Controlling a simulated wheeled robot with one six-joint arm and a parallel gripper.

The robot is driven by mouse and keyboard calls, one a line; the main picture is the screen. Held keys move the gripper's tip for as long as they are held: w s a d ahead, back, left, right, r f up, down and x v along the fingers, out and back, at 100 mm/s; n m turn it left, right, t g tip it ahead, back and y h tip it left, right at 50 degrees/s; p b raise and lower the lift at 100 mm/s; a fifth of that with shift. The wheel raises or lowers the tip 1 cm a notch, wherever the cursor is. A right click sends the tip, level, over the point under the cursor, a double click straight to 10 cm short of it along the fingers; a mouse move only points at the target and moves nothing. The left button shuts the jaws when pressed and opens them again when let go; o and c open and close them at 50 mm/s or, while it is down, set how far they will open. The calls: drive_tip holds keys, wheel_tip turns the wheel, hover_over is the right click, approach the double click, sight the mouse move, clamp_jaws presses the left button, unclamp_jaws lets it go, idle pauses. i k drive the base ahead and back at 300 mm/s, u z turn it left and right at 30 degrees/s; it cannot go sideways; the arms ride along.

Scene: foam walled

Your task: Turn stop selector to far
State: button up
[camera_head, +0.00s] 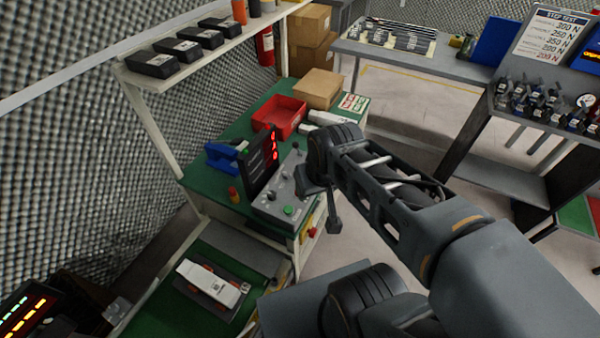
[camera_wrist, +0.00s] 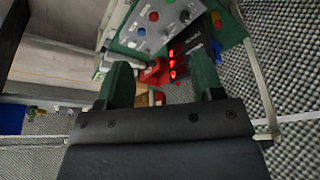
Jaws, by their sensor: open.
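A grey control box (camera_head: 284,196) with knobs, a green button and small levers sits on the green bench, beside a dark display (camera_head: 262,160) with red digits. The box also shows in the wrist view (camera_wrist: 160,32), at the top, with a red button, a green button and dark knobs. The labels are too small to read, so I cannot tell which knob is the stop selector. My gripper (camera_wrist: 162,82) is open and empty in the wrist view, its two dark green fingers apart. In the head view it is close to the right side of the box, partly hidden by my arm.
A red bin (camera_head: 279,117), a cardboard box (camera_head: 318,88) and a blue holder (camera_head: 222,156) stand on the bench around the box. A shelf (camera_head: 200,45) with dark cases overhangs the bench. Open floor lies right.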

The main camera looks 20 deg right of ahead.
sight(286, 174)
drive_tip(key=k, duration=0.5)
drive_tip(key=z, duration=1.9)
drive_tip(key=i, duration=0.55)
drive_tip(key=u, duration=2.6)
drive_tip(key=i, duration=0.5)
drive_tip(key=z, duration=0.05)
